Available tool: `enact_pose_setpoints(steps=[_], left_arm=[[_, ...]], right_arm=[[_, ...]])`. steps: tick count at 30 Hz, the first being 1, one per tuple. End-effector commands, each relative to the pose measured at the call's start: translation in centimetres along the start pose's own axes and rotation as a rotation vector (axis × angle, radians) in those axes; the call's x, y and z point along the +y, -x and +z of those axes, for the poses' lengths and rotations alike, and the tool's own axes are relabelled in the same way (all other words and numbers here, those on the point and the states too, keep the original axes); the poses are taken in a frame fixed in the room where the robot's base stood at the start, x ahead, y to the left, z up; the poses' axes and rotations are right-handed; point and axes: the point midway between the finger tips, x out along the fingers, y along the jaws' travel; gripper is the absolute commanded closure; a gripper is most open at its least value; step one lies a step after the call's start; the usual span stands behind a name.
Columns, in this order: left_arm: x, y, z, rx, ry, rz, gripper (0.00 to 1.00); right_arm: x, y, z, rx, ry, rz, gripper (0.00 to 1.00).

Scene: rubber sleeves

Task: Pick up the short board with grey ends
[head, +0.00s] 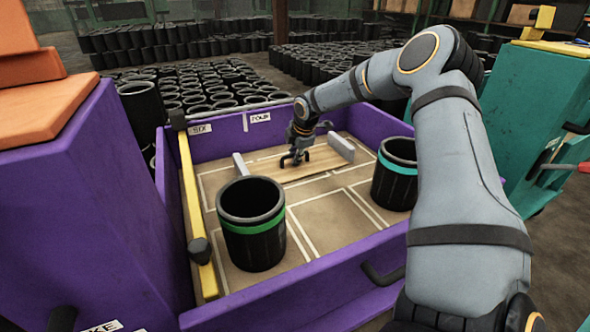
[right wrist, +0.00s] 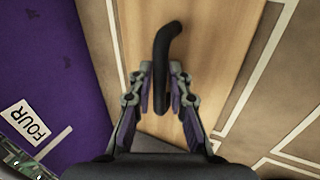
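The short board with grey ends (head: 299,171) is pale wood with a grey block at each end and a black handle (right wrist: 163,55) in the middle. In the head view it is at the back of a purple-walled tray (head: 330,295). My right gripper (head: 296,160) is over its middle. In the right wrist view, my right gripper's fingers (right wrist: 161,75) are drawn in on both sides of the handle, shut on it. I cannot tell whether the board is clear of the tray floor. My left gripper is not in view.
A black sleeve with a green band (head: 252,250) stands in the tray in front of the board. Another with a teal band (head: 394,188) stands to the right. A yellow rail (head: 197,225) runs along the left. White lines divide the tan floor, mostly bare.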

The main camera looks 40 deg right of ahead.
Motion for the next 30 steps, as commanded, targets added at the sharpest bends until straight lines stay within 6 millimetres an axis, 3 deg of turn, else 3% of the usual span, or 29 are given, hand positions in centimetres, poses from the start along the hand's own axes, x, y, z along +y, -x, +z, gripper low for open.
enact_pose_setpoints(steps=[6,10,23,26,30], left_arm=[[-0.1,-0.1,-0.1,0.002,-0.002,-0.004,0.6],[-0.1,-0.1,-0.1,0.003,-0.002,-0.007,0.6],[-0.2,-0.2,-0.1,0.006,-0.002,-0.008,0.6],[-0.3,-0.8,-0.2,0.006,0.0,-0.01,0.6],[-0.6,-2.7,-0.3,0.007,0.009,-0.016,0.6]], right_arm=[[0.1,0.0,0.0,0.0,0.0,0.001,0.82],[0.1,0.0,0.0,0.0,0.0,0.0,1.0],[0.1,0.1,0.0,0.0,0.0,0.002,1.0],[0.6,1.1,0.0,0.0,0.0,0.003,1.0],[2.0,4.2,0.0,0.0,0.0,0.005,1.0]])
